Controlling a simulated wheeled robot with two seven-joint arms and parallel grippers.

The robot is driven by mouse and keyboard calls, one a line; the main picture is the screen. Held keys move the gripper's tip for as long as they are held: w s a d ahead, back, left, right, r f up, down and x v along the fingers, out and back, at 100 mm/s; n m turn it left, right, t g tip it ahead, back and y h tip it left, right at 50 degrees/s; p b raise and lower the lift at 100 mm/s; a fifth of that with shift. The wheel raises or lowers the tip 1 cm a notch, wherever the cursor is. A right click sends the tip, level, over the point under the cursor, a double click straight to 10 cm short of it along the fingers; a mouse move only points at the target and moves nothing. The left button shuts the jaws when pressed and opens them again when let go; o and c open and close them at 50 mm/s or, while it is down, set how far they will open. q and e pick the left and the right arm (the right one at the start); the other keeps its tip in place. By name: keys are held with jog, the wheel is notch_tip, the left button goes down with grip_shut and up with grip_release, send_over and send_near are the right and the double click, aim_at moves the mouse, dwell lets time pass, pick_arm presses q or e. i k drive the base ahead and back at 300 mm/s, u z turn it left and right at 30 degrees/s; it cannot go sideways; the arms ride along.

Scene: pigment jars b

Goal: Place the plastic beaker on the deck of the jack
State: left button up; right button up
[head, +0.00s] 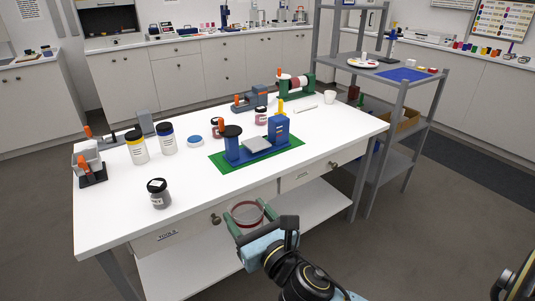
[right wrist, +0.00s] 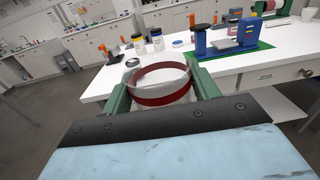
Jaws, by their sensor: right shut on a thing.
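My right gripper (head: 249,210) is shut on the plastic beaker (head: 247,217), a clear round vessel with a dark red band. In the right wrist view the beaker (right wrist: 160,84) stands upright between the green fingers. It is in front of the table's near edge, apart from the table. A blue device (head: 278,131), which looks like the jack, stands on a green mat (head: 222,166) toward the table's right half. Its grey flat deck (head: 258,145) lies between two blue uprights and looks empty. The jack (right wrist: 245,33) also shows in the right wrist view. My left gripper is not in view.
Small red jars and clamp-like tools stand behind the jack. A grey shelf cart (head: 405,95) stands right.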

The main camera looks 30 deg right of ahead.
aim_at(256, 143)
jog(key=z, duration=0.8)
jog(key=i, duration=0.95)
jog(key=u, duration=0.2)
